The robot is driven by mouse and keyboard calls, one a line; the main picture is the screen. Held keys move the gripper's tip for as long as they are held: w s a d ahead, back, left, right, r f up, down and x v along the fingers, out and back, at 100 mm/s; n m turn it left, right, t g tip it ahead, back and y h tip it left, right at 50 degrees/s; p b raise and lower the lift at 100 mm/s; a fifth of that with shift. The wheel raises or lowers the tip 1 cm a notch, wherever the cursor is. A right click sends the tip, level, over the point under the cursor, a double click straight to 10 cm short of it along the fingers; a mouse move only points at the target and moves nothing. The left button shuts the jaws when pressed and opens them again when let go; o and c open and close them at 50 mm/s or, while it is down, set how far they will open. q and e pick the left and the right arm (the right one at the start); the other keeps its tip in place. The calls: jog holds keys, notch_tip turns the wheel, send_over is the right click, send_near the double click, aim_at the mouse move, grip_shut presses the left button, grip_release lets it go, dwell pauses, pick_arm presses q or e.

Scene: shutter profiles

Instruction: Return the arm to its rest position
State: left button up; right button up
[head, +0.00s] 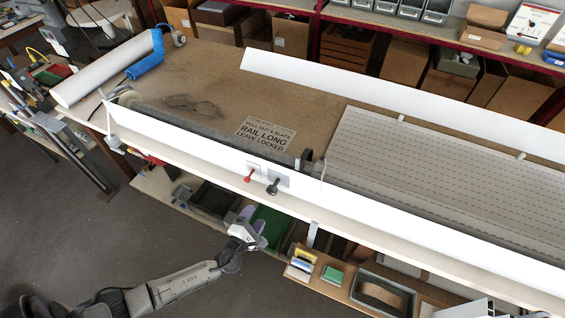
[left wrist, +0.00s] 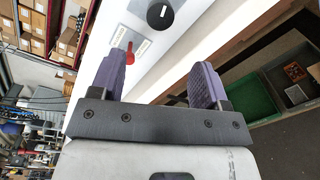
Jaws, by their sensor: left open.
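My left gripper (head: 250,217) is at the end of the arm that comes in from the lower left in the head view. It hangs just in front of the long white rail, below the panel (head: 268,176) with a red lever (head: 249,178) and a black knob (head: 273,186). In the left wrist view its two purple fingers (left wrist: 158,85) stand wide apart with nothing between them. The red lever (left wrist: 129,54) and the black knob (left wrist: 160,15) show beyond the fingers, apart from them. My right gripper is not seen.
The workbench (head: 215,85) carries a label sheet (head: 265,134), a slatted panel (head: 450,160) and a white roll (head: 103,70). Below its front edge are a green bin (head: 270,226) and a wooden tray (head: 335,278). Grey floor (head: 150,225) lies open at the left.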

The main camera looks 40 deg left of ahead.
pick_arm(q)
jog(key=s+a+r+n+g+y, duration=0.2)
jog(key=n+g+y, duration=0.15)
jog(key=n, duration=1.35)
jog(key=s+a+r+n+g+y, duration=0.2)
jog(key=r+n+g+y, duration=0.15)
jog(key=n, duration=1.45)
jog(key=s+d+r+n+g+h, duration=0.2)
jog(key=s+d+r+n+h, duration=0.1)
jog(key=s+d+n+h, duration=0.25)
jog(key=s+d+r+n+g+h, duration=0.25)
jog(key=s+d+h, duration=0.25)
jog(key=s+d, duration=0.3)
jog(key=s+d+f+n+g, duration=0.2)
jog(key=s+d+f, duration=0.1)
jog(key=s, duration=0.3)
notch_tip(320, 180, up, 15)
jog(key=p, duration=1.5)
jog(key=shift+w+a, duration=0.3)
jog(key=shift+w, duration=0.15)
